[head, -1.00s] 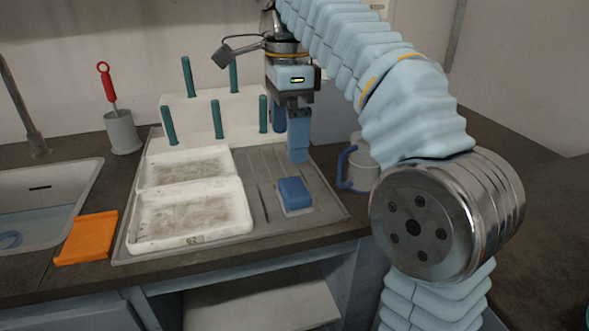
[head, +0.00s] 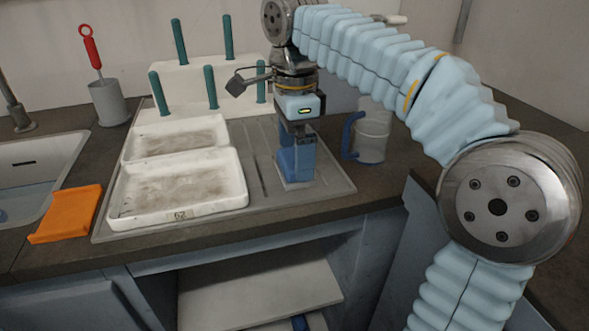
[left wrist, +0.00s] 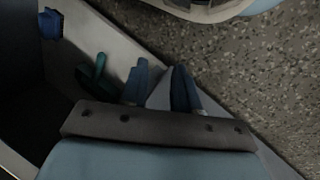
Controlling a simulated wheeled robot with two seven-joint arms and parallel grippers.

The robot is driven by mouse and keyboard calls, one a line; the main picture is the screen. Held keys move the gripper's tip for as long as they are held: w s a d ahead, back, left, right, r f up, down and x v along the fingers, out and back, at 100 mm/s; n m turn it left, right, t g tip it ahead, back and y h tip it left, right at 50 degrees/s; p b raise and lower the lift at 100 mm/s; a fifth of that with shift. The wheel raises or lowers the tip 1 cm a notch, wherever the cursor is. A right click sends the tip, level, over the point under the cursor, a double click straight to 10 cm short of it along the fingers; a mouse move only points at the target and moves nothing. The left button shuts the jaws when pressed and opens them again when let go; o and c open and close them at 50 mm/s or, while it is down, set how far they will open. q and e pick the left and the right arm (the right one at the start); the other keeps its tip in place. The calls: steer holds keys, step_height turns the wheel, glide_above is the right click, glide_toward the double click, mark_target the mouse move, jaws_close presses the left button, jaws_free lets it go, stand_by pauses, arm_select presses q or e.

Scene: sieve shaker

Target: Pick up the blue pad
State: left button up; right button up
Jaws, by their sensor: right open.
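The blue pad (head: 287,163) sits on its light patch on the grey draining board, partly hidden by my right gripper. My right gripper (head: 294,166) points down at it with its blue fingers open. The fingertips are low, around or just beside the pad; I cannot tell whether they touch it. My left gripper is outside the head view. In the left wrist view my left gripper (left wrist: 161,72) shows two blue fingers apart, with no held object visible between them.
Two white trays (head: 236,190) lie left of the pad. Behind stands a white rack with green pegs (head: 211,88). A clear jug with a blue handle (head: 372,135) stands close on the right. An orange item (head: 66,214) lies by the sink (head: 62,150).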

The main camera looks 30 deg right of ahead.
steer(key=shift+f, duration=0.9)
steer(key=shift+a, duration=0.1)
steer(key=c, duration=0.8)
steer(key=shift+o, duration=0.2)
steer(key=shift+r, duration=0.15)
steer(key=shift+r, duration=0.25)
step_height(320, 180, up, 3)
steer(key=shift+f+p, duration=0.2)
steer(key=shift+p, duration=0.1)
steer(key=s+a+r+p, duration=0.2)
steer(key=s+a+r, duration=0.4)
steer(key=a+r, duration=0.3)
steer(key=a, duration=0.3)
steer(key=shift+s+a+r+p, duration=0.15)
steer(key=shift+s+r+p, duration=0.2)
